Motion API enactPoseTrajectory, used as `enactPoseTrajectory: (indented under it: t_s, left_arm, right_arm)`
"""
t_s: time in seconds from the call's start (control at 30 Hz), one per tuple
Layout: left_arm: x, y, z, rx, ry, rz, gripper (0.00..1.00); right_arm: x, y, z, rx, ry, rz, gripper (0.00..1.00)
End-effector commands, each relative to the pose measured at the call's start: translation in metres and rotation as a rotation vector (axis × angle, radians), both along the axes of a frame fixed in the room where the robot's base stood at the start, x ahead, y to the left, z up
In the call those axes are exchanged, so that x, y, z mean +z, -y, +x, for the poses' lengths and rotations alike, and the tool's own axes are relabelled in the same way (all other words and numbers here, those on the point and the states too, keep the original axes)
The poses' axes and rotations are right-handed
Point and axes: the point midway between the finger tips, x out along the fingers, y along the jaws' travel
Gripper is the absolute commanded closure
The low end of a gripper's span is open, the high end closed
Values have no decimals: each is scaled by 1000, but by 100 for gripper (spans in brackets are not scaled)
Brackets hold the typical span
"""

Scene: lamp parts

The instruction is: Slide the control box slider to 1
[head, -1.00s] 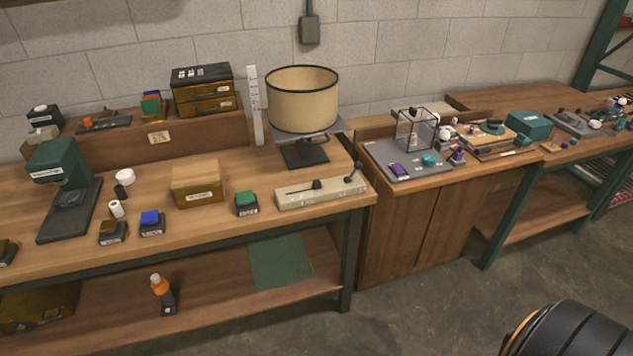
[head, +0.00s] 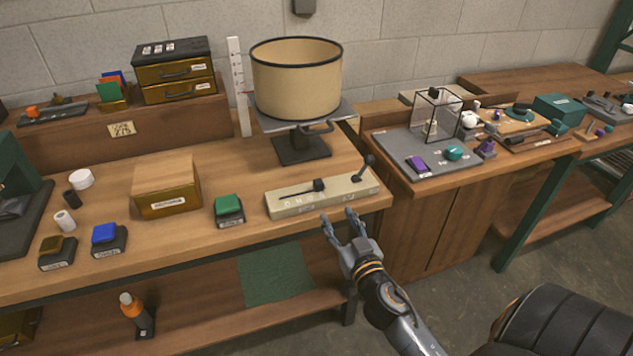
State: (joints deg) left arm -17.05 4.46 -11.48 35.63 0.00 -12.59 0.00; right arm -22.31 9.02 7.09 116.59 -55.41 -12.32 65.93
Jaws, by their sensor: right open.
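The control box (head: 296,203) is a long, low beige box at the front right edge of the wooden workbench. A dark slider knob (head: 319,185) sits on its slot, right of the box's middle. A dark lever (head: 363,168) stands up at its right end. The markings on the box are too small to read. My right gripper (head: 338,217) is open and empty, just in front of the box and the bench edge, with its fingers pointing toward the box. It appears apart from the slider. My left gripper is not in view.
A lamp shade (head: 297,80) on a dark stand is behind the box. A green block (head: 228,208) on a black base and a cardboard-coloured box (head: 167,187) are to the left. A grey mat (head: 425,166) with a wire-frame case lies to the right.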

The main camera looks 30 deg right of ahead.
Motion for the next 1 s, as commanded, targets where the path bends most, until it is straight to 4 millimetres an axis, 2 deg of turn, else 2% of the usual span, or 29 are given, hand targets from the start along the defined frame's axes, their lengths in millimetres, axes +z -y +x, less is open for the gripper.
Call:
enactPoseTrajectory:
  t_s: [0.17, 0.3, 0.63, 0.8, 1.0]
  left_arm:
    - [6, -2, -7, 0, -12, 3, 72]
    - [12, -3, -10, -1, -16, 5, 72]
    - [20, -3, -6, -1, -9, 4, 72]
    - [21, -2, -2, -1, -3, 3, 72]
    - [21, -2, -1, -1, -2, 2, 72]
  right_arm:
    - [4, 5, 21, 1, 3, -2, 55]
    - [4, 12, 49, 1, 2, -3, 55]
    - [3, 27, 110, 0, 1, -2, 55]
    - [1, 30, 127, 1, 0, -1, 55]
    - [0, 31, 132, 1, -1, 0, 55]
